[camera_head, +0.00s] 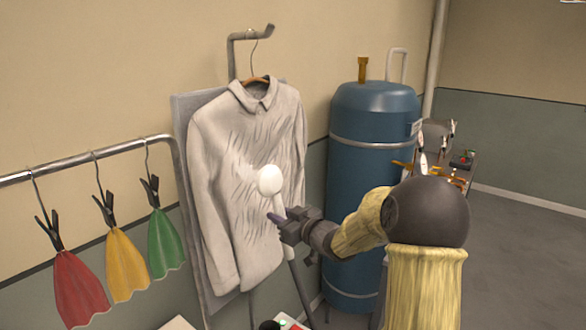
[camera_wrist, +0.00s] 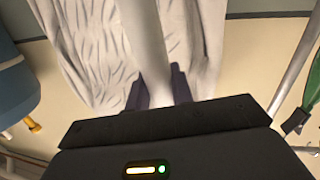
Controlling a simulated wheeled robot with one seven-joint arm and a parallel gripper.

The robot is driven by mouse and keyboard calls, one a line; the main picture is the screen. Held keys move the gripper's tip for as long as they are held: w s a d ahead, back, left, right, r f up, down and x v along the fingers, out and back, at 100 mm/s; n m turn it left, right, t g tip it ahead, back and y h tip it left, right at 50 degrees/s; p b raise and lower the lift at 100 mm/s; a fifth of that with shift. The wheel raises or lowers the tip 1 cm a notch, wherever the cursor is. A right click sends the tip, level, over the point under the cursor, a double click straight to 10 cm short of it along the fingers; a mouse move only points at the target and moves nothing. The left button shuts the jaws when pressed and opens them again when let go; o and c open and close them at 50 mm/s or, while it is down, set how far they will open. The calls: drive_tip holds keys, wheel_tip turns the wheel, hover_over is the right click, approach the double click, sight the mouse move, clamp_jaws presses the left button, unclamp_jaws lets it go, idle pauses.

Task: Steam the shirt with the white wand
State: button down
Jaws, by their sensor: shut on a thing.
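A light grey, wrinkled shirt (camera_head: 245,170) hangs on a wooden hanger in front of a grey board. Crease lines cover much of its front. My gripper (camera_head: 281,222) is shut on the handle of the white wand (camera_head: 270,181). The wand's rounded head is in front of the shirt's middle; I cannot tell whether it touches the cloth. In the wrist view, the wand's shaft (camera_wrist: 146,50) runs up from between the dark fingers (camera_wrist: 158,88), with the shirt (camera_wrist: 85,50) behind it.
A tall blue tank (camera_head: 372,180) stands right of the shirt. A rail (camera_head: 85,157) at left holds red (camera_head: 80,290), yellow (camera_head: 126,264) and green (camera_head: 165,243) cloths on clips. A cart (camera_head: 462,160) with small items is behind the tank. Open floor (camera_head: 520,260) lies at right.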

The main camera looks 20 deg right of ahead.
drive_tip(key=w+d+r+n+h+p, duration=0.1)
drive_tip(key=w+d+r+h+p, duration=0.1)
drive_tip(key=r, duration=0.7)
drive_tip(key=w+d+p, duration=0.1)
drive_tip(key=d+p, duration=0.1)
drive_tip(key=shift+w+d+n+g, duration=0.2)
drive_tip(key=shift+d+n+g, duration=0.1)
drive_tip(key=w+a, duration=0.4)
drive_tip(key=w, duration=0.2)
drive_tip(key=shift+w+a+p, duration=0.25)
drive_tip(key=shift+a+p, duration=0.05)
drive_tip(key=shift+p, duration=0.1)
